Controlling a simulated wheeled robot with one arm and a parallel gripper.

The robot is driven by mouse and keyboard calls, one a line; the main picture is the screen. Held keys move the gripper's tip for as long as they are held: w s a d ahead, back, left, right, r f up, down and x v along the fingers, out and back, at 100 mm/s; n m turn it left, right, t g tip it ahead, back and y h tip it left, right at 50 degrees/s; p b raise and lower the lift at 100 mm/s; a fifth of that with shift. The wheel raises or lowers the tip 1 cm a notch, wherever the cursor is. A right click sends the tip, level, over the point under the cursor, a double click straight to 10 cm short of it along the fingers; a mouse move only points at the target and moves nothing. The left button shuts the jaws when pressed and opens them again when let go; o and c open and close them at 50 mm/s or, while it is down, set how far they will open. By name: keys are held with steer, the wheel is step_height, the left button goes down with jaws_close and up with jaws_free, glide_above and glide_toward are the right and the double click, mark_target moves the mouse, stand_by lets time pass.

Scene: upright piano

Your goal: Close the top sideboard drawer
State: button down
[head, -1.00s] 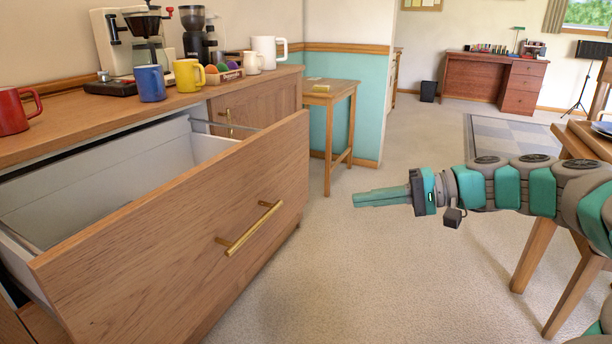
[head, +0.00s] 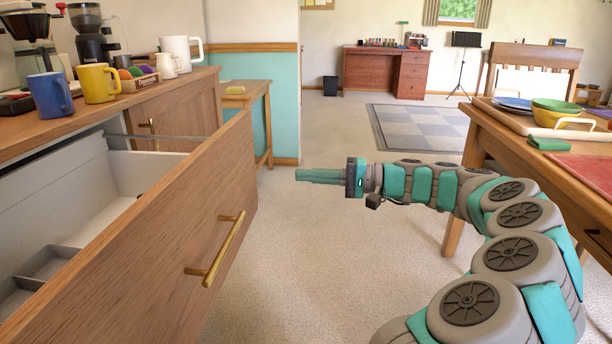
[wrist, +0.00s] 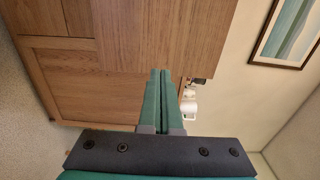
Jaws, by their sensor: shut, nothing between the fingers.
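The top sideboard drawer (head: 165,235) is pulled far out at the left of the head view. Its wooden front carries a brass bar handle (head: 218,250), and its pale inside with a grey divider shows behind. The sideboard (head: 170,108) stands behind it against the wall. My gripper (head: 298,175) is shut and empty. It points left, to the right of the drawer front and apart from it. In the wrist view, the shut green fingers (wrist: 158,100) lie in front of wooden panels (wrist: 95,85); I cannot tell which panel is the drawer front.
A blue mug (head: 50,95), a yellow mug (head: 98,83) and a white pitcher (head: 180,53) stand on the sideboard. A small wooden table (head: 245,98) is beyond it. A dining table (head: 490,112) with dishes is at the right. Carpet between is clear.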

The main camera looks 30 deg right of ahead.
mark_target(248, 172)
steer(key=x, duration=1)
steer(key=shift+w+a, duration=0.15)
steer(key=shift+a, duration=0.05)
steer(key=shift+a, duration=0.1)
